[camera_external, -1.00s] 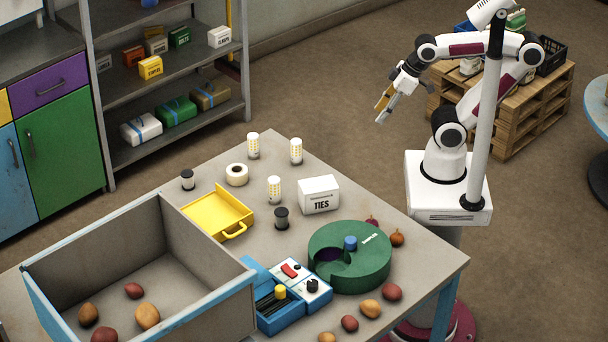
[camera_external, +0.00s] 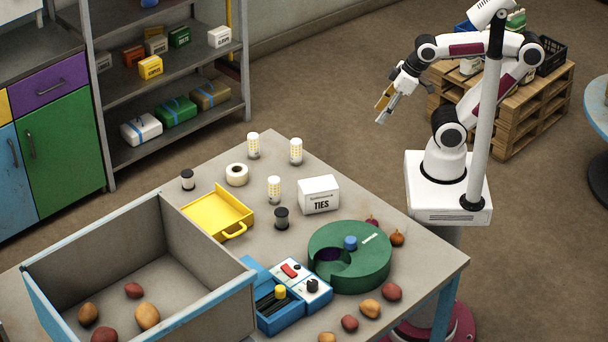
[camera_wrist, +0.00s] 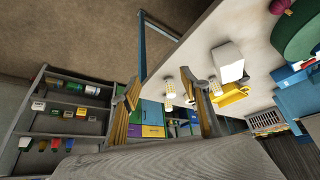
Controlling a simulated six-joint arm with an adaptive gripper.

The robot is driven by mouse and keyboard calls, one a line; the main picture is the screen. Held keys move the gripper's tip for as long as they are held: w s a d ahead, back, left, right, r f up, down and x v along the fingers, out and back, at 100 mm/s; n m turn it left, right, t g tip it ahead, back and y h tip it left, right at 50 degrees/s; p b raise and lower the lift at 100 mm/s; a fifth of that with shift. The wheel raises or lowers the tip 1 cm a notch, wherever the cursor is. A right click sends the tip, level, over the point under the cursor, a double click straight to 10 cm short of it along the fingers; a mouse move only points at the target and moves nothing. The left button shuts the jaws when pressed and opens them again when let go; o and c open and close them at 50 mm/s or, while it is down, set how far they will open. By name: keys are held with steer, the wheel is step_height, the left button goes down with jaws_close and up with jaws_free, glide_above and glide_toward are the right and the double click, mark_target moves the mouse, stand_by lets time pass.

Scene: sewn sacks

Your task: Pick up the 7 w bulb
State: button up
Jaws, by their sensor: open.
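Three similar white corn-style bulbs with yellow dots stand on the grey table: one bulb (camera_external: 253,146) at the back, one bulb (camera_external: 296,151) to its right, and one bulb (camera_external: 274,189) nearer the middle. Their wattage marks are too small to read, so I cannot tell which is the 7 w bulb. In the wrist view one bulb (camera_wrist: 170,89) shows between the fingers, in the distance. My gripper (camera_external: 382,112) is open and empty, in the air beyond the right side of the table, well apart from the bulbs.
A white TIES box (camera_external: 319,195), a yellow tray (camera_external: 217,213), a tape roll (camera_external: 237,175) and dark spools (camera_external: 282,218) stand near the bulbs. A green round container (camera_external: 372,268) and a large grey bin (camera_external: 205,260) take up the front. Clear tabletop surrounds the back bulbs.

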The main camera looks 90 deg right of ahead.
steer(key=w+d+r+n+t, duration=0.1)
steer(key=w+d+n+t, duration=0.15)
steer(key=w, duration=1.05)
steer(key=w+d+n+t, duration=0.1)
steer(key=w+n+t, duration=0.15)
steer(key=w, duration=1.05)
steer(key=n+g+y, duration=0.2)
steer(key=n+y, duration=0.4)
steer(key=y, duration=0.6)
glide_toward(274, 191)
steer(key=shift+w+r, duration=0.45)
steer(key=shift+r, duration=0.25)
steer(key=shift+w+r, duration=0.45)
steer(key=shift+r, duration=0.25)
steer(key=shift+x, duration=1.25)
